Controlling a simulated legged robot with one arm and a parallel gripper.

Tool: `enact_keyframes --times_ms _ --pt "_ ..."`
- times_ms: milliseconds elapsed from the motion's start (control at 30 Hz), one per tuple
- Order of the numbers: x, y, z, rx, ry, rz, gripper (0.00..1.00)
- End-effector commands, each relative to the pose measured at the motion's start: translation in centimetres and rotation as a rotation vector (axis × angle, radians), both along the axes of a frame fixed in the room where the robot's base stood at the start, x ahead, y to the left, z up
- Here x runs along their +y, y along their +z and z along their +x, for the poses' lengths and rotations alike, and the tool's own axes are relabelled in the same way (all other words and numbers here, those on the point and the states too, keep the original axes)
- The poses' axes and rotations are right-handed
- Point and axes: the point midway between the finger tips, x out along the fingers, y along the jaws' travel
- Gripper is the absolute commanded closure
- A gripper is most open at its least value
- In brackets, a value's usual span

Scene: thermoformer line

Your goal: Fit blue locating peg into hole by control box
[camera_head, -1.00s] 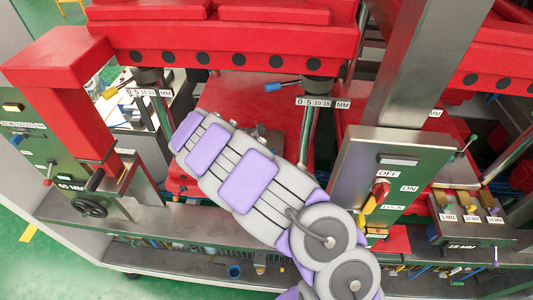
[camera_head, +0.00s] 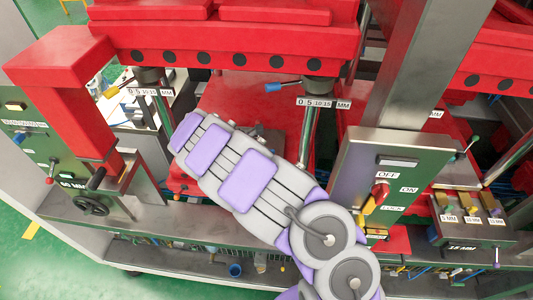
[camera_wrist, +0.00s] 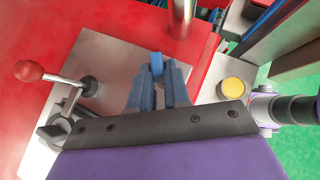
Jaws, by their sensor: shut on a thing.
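My gripper (camera_wrist: 157,78) has blue fingers and shows in the wrist view. It is shut on the blue locating peg (camera_wrist: 156,62), whose rounded blue end shows between the fingertips. The peg is over the grey metal plate near a red surface; I cannot tell its height above them. In the head view my purple-and-grey arm hides the gripper and the peg. The control box (camera_head: 415,159), green-faced with OFF and ON labels, stands right of my arm. I cannot make out the hole in either view.
A red-knobbed lever (camera_wrist: 28,71) is mounted on the grey plate (camera_wrist: 118,65). A yellow button (camera_wrist: 236,91) sits right of my gripper. In the head view, the red press beam (camera_head: 220,45), a steel column (camera_head: 422,60) and a handwheel (camera_head: 91,205) surround my arm.

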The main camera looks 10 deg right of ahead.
Motion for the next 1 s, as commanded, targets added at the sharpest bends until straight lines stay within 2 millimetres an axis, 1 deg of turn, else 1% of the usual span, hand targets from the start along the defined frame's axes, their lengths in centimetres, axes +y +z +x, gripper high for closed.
enact_keyframes --times_ms 367,567,1000 --pt "0.68 0.03 -0.01 -0.001 -0.001 -0.006 1.00" --pt "0.69 0.02 0.00 -0.001 0.000 -0.006 1.00" --pt "-0.14 0.09 0.02 -0.005 -0.003 0.003 1.00"
